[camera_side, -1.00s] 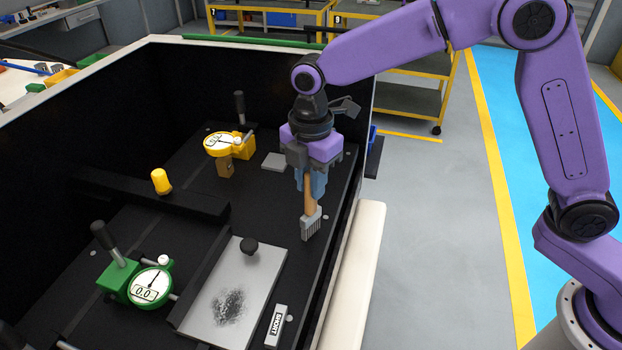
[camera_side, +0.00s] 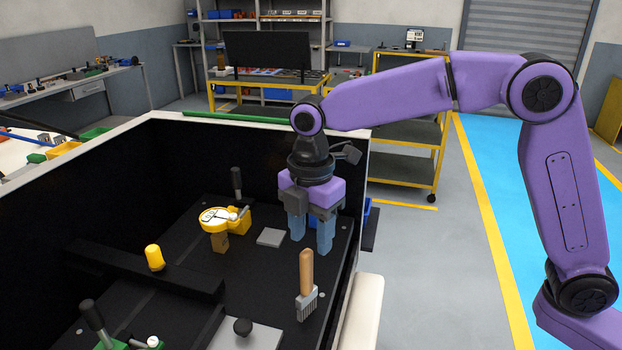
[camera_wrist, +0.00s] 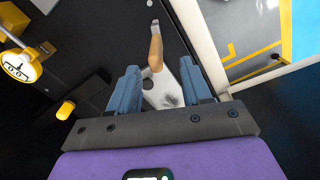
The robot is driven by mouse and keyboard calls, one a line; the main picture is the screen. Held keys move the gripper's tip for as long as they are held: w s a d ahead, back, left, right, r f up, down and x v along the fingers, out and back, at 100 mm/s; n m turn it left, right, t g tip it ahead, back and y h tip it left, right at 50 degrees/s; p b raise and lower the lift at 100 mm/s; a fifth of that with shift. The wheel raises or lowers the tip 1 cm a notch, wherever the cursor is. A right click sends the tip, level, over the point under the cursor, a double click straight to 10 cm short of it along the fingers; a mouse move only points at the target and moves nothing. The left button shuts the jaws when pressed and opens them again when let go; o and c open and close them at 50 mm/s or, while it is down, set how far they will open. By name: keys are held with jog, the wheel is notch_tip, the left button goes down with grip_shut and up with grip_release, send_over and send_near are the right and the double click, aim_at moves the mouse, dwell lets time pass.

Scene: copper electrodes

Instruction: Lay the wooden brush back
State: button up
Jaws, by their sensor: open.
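In the wrist view the brush handle (camera_wrist: 156,52) shows in the gap beyond the fingers of my gripper (camera_wrist: 159,70). I cannot tell whether the bristles touch the floor.
A pale plate (camera_side: 252,336) with a black knob lies left of the brush. A yellow dial gauge (camera_side: 214,217) and a small grey block (camera_side: 271,237) stand behind. A yellow knob (camera_side: 154,257) sits on a black bar. The box's right wall is close by.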

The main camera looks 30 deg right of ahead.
notch_tip(320, 180, up, 11)
dwell(0.3)
jog(key=s+d+f+m, duration=0.3)
jog(key=s+d+f, duration=0.2)
jog(key=s+d, duration=0.2)
jog(key=s+d+f+m, duration=0.3)
jog(key=s+d+f, duration=0.2)
jog(key=s+d, duration=0.3)
jog(key=s+d+f+m, duration=0.3)
jog(key=s+d+f, duration=0.2)
jog(key=s+d, duration=0.3)
jog(key=s, duration=0.4)
jog(key=shift+m, duration=0.4)
jog(key=shift+d+r, duration=0.1)
jog(key=shift+o, duration=0.8)
